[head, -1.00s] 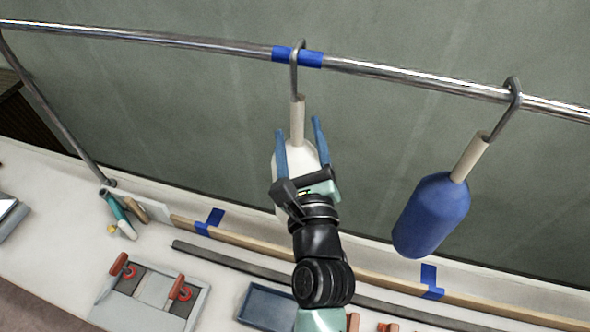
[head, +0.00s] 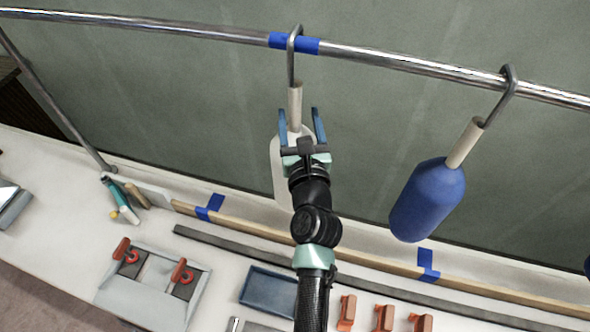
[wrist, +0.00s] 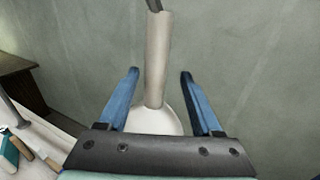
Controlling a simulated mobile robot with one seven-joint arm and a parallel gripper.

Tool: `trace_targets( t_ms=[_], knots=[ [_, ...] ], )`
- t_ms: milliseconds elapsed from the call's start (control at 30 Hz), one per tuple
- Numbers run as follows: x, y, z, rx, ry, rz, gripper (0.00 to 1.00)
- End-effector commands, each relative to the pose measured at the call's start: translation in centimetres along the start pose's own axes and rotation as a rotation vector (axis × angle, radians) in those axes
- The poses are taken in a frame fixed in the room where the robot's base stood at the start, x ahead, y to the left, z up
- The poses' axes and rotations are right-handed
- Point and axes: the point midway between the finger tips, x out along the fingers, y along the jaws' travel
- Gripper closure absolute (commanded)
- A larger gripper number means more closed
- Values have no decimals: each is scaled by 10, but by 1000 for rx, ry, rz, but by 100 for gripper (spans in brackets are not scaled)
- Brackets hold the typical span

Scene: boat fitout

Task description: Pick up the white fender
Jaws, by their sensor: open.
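The white fender (head: 281,170) hangs from the metal rail by a grey hook (head: 291,60) and a beige neck (head: 295,105), at a blue tape mark. My gripper (head: 300,118) is open, with its two blue fingers on either side of the neck just above the fender's body. In the wrist view the neck (wrist: 157,62) stands upright between the open fingers of my gripper (wrist: 160,82), with a gap on both sides. The top of the white fender (wrist: 153,122) shows below it. My arm hides much of the fender's body in the head view.
A blue fender (head: 428,200) hangs from the same rail (head: 410,74) to the right. Below lie a blue tray (head: 268,287), a grey caddy with red-handled items (head: 150,285), several orange blocks (head: 383,318) and a dark bar (head: 240,248) on the white deck.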

Motion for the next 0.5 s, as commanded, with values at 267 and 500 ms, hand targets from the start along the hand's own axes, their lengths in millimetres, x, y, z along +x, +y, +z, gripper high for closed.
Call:
trace_targets(
  t_ms=[267,500],
  knots=[
    [36,5,0,1,-3,-1,34],
    [49,6,0,-1,-2,-1,34]
  ],
)
